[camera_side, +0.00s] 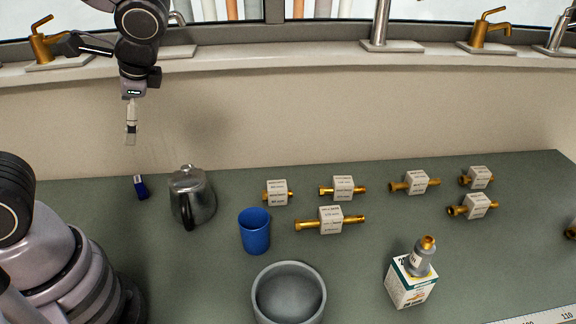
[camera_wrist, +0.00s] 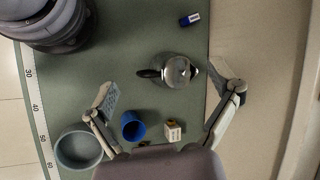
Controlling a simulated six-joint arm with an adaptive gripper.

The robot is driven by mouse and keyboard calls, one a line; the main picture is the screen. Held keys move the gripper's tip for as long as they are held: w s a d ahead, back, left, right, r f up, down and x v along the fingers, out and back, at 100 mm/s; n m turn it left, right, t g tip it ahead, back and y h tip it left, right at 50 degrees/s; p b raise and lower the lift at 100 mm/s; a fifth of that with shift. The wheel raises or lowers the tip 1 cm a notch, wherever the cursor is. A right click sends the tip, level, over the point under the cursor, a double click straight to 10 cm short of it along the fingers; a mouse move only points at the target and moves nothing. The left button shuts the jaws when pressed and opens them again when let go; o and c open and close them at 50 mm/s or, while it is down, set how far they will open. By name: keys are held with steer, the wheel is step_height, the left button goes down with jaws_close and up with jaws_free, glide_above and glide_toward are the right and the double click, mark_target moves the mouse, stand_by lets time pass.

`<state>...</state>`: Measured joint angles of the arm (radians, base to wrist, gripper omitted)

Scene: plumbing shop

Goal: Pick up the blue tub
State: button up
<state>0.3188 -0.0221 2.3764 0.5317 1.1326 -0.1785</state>
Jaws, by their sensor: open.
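The blue tub (camera_side: 255,232) stands upright on the green-grey bench top, right of a metal kettle and behind a grey bowl. In the wrist view the blue tub (camera_wrist: 132,126) shows near the base of the left finger, with its dark open mouth facing the camera. My gripper (camera_side: 131,138) hangs high above the back left of the bench, well apart from the tub. In the wrist view my gripper (camera_wrist: 164,87) has its two fingers spread wide, with nothing held between them.
The metal kettle (camera_side: 192,197) stands left of the tub. A small dark blue object (camera_side: 141,187) lies farther left. The grey bowl (camera_side: 289,295) is in front. Several boxed brass fittings lie right, near a bottle on a white carton (camera_side: 410,282). A ledge with taps runs behind.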

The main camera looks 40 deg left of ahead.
steer(key=w+d+f+m+y, duration=0.2)
steer(key=w+f+m+y, duration=0.3)
steer(key=w+f+y, duration=0.1)
steer(key=m+t+y, duration=0.1)
steer(key=m+t, duration=1.1)
steer(key=m, duration=0.1)
glide_above(259, 217)
steer(key=s, duration=0.5)
steer(key=f, duration=1.3)
steer(key=shift+s+a+f, duration=0.2)
steer(key=shift+f, duration=0.2)
steer(key=d+f+m+t+h, duration=0.1)
steer(key=f+m+t+h, duration=0.1)
steer(key=f, duration=0.1)
steer(key=s+d+f+m+t+h, duration=0.1)
steer(key=f+m+h, duration=0.1)
steer(key=f, duration=0.1)
steer(key=s+d+f+m+t+h, duration=0.1)
steer(key=d+f+m+t, duration=0.1)
steer(key=f+m, duration=0.1)
steer(key=shift+f+t+h, duration=0.3)
steer(key=shift+f+h, duration=0.1)
steer(key=shift+f, duration=0.15)
steer(key=x, duration=0.7)
steer(key=shift+w+a+r, duration=0.15)
steer(key=shift+a+r, duration=0.1)
steer(key=shift+r, duration=0.05)
steer(key=shift+c, duration=0.3)
steer(key=c, duration=0.8)
